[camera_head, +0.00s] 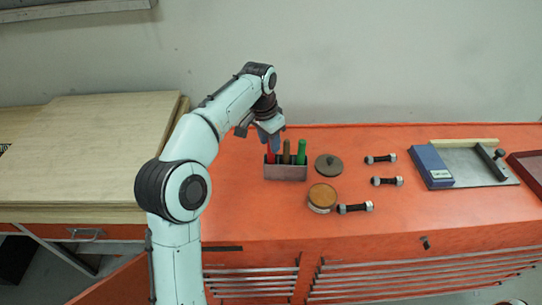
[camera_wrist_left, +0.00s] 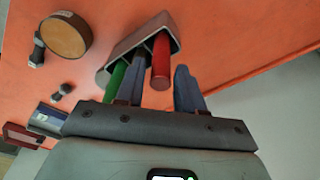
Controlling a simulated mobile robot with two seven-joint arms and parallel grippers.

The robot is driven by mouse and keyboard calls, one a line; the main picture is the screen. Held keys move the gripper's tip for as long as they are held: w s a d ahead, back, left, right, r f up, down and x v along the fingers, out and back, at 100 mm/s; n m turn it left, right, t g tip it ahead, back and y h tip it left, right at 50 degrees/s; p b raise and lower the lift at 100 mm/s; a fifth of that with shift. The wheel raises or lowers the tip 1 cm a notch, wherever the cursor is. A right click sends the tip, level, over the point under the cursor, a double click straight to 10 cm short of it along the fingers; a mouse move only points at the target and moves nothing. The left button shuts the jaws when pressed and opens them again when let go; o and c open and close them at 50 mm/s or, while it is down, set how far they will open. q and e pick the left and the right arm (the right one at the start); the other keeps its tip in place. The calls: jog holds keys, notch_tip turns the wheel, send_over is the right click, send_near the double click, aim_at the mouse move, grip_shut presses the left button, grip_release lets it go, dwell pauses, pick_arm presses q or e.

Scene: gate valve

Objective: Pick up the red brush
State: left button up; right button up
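The red brush (camera_head: 271,155) stands in a small grey holder (camera_head: 285,173) on the orange bench, at the holder's left end. Only its red handle shows; its lower part is hidden in the holder. My left gripper (camera_head: 269,134) is above the holder at the red handle. In the left wrist view the gripper (camera_wrist_left: 160,88) is open, with the red handle (camera_wrist_left: 161,62) between its fingers and gaps on both sides. I cannot tell how deep the handle sits between them. My right gripper is not in view.
A brown handle (camera_head: 287,151) and a green handle (camera_head: 301,152) stand beside the red one in the holder. Right of it are a dark disc (camera_head: 329,165), a round tin (camera_head: 322,197), several bolts (camera_head: 387,181) and a blue box (camera_head: 431,166). Wooden boards (camera_head: 90,150) lie left.

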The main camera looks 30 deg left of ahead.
aim_at(271, 158)
pick_arm(q)
jog(key=f, duration=0.2)
jog(key=w+f, duration=0.1)
jog(key=f, duration=0.1)
jog(key=shift+f+b, duration=0.1)
jog(key=shift+b, duration=0.2)
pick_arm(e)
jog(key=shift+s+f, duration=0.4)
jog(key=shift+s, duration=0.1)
pick_arm(q)
jog(key=shift+d, duration=0.1)
grip_shut()
